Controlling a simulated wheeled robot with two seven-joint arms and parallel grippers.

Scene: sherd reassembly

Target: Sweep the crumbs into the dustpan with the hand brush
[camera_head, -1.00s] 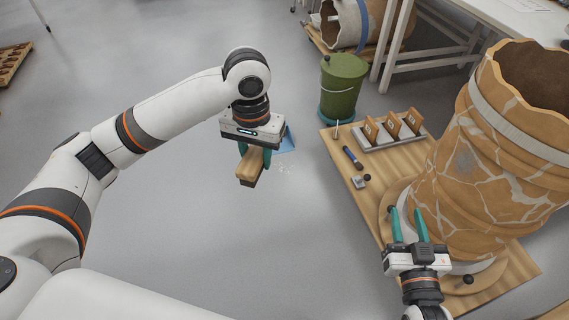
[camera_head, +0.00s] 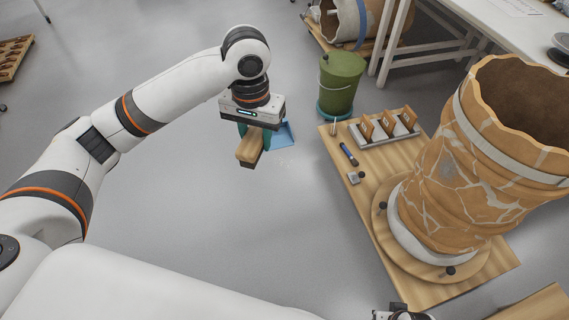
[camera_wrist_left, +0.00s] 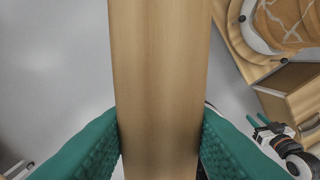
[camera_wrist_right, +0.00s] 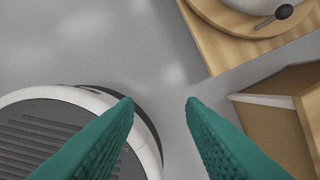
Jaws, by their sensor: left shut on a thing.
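The hand brush (camera_head: 250,147), with a light wooden back and dark underside, is held between the teal fingers of my left gripper (camera_head: 256,135), low over the grey floor. Its wooden back also fills the middle of the left wrist view (camera_wrist_left: 160,80). The blue dustpan (camera_head: 284,134) lies on the floor just right of and behind the brush, partly hidden by my gripper. Pale crumbs (camera_head: 284,161) show faintly on the floor in front of the dustpan, right of the brush. My right gripper (camera_wrist_right: 160,103) is open and empty; only its edge shows at the bottom of the head view.
A green bucket (camera_head: 341,82) stands behind and right of the dustpan. A wooden board (camera_head: 352,192) on the right bears a large cracked pot (camera_head: 455,185), a rack of sherds (camera_head: 392,130) and small tools. An open wooden box (camera_wrist_right: 285,110) is near my right gripper.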

